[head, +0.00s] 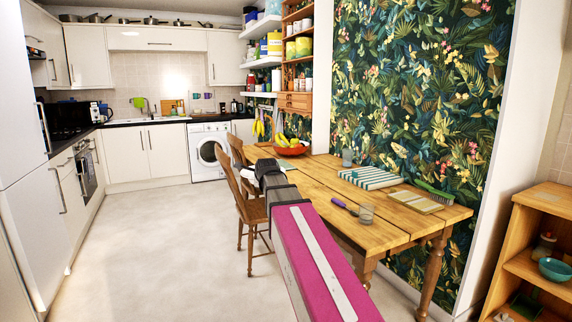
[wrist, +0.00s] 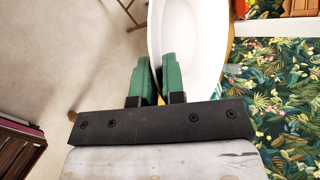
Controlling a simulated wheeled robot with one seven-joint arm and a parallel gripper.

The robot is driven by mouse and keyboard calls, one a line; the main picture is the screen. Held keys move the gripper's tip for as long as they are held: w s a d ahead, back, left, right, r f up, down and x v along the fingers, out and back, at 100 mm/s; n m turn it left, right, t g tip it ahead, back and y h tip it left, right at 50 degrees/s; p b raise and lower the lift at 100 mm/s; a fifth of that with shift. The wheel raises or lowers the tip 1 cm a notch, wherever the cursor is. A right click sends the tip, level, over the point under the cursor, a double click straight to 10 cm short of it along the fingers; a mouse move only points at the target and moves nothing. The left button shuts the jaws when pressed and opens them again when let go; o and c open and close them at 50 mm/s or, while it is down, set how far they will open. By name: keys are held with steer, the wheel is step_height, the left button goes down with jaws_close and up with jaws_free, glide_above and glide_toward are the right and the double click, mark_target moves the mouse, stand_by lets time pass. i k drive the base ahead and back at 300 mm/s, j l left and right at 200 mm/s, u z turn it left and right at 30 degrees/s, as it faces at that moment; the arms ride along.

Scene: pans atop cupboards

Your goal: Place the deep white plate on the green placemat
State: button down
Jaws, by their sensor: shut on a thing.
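The deep white plate (wrist: 190,35) fills the top middle of the wrist view. My gripper (wrist: 157,62) has its green fingers closed on the plate's near rim. In the head view, my gripper (head: 262,168) is beyond my magenta arm, by the near-left side of the table, and mostly hides the plate. A teal-and-white striped flat item (head: 370,177) and a tan-and-green striped mat (head: 415,201) lie on the right half of the table; I cannot tell which is the placemat.
The wooden table (head: 325,178) also bears a red fruit bowl (head: 291,149), a brush (head: 436,193), a glass (head: 366,213), a second cup (head: 347,157) and a purple-handled utensil (head: 343,206). Wooden chairs (head: 250,208) stand at its left side. The floor further left is clear.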

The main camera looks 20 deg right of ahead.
mark_target(280, 164)
steer(key=i+j+z, duration=0.3)
steer(key=i+j, duration=0.3)
steer(key=i+j+z, duration=0.25)
steer(key=i+j, duration=0.4)
steer(key=i+j+z, duration=0.1)
steer(key=i+j, duration=0.35)
steer(key=i+j+z, duration=0.15)
steer(key=i+j, duration=0.25)
steer(key=j, duration=0.15)
steer(key=i+j+z, duration=0.1)
steer(key=i+j, duration=0.25)
steer(key=j, duration=0.2)
